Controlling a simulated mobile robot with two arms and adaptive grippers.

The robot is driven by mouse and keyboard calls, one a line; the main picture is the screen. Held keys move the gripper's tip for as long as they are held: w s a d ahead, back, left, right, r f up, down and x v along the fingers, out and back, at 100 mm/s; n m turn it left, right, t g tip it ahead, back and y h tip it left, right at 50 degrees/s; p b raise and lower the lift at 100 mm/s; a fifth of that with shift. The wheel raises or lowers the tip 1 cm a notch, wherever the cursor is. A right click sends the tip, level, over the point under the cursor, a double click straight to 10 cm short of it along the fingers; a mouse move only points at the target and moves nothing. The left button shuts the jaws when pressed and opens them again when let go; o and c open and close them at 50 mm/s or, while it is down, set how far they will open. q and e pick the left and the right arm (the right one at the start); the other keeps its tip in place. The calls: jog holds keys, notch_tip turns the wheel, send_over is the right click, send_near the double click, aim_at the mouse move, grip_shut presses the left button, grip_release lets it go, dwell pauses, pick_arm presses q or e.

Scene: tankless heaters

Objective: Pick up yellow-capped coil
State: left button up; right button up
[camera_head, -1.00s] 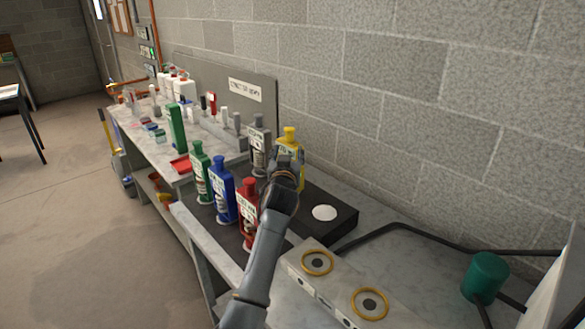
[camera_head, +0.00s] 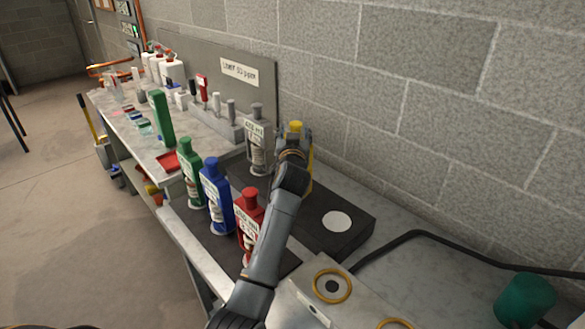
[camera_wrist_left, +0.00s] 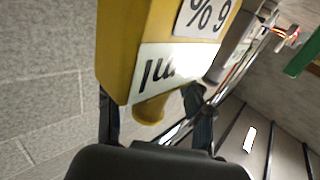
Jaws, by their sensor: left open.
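The yellow-capped coil appears as a yellow bottle-shaped container (camera_head: 296,126) at the back right of the row, upright and mostly hidden behind my left gripper in the head view. In the left wrist view its yellow body (camera_wrist_left: 125,45), white labels and yellow cap fill the upper middle, seen upside down. My left gripper (camera_head: 294,140) is at its top. In the left wrist view the open fingers (camera_wrist_left: 152,118) stand on either side of the cap, with no clear contact. My right gripper is not in view.
Red (camera_head: 247,212), blue (camera_head: 215,190), green (camera_head: 190,172) and grey (camera_head: 258,142) bottles stand close by on the bench. A black block with a white disc (camera_head: 336,221) lies to the right. A block wall is behind.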

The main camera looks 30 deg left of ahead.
pick_arm(q)
jog(key=shift+s+d+r, duration=0.5)
jog(key=shift+c, duration=0.4)
jog(key=shift+s+d+r, duration=0.2)
jog(key=shift+s, duration=0.05)
jog(key=c, duration=0.7)
jog(key=shift+w+a+f, duration=0.15)
jog(key=shift+a+f, duration=0.05)
jog(key=shift+f, duration=0.1)
grip_shut()
jog(key=shift+r, duration=0.15)
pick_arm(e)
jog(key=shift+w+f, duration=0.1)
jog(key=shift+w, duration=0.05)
